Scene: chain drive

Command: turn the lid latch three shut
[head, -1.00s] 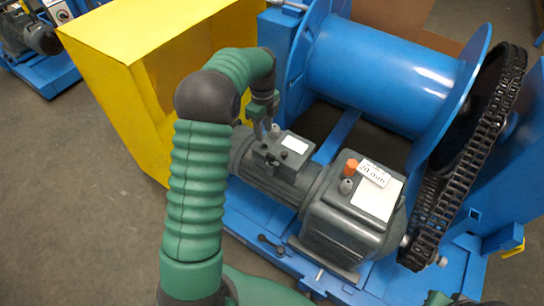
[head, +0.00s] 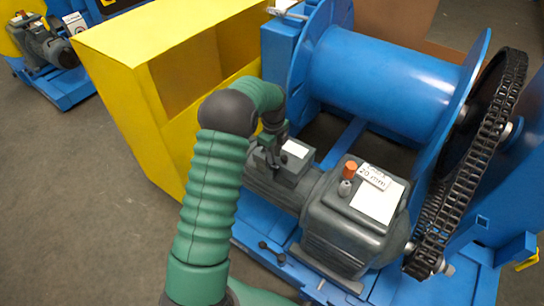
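The grey motor (head: 272,186) carries a terminal box (head: 282,170) with a white label (head: 296,149) on its lid. The lid latches are small and dark; I cannot tell which is latch three. My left arm comes up from below and bends over, so that my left gripper (head: 274,148) points down at the left and back part of the lid. It overlaps the lid there and hides part of it. Its fingers are small and dark, and I cannot tell if they are open, shut or touching a latch. My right gripper is not in view.
A grey gearbox (head: 345,222) with an orange plug (head: 350,169) and a white plate stands right of the motor. A blue drum (head: 385,80) and a black chain (head: 480,150) lie behind and right. A yellow guard (head: 115,100) stands close on the left.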

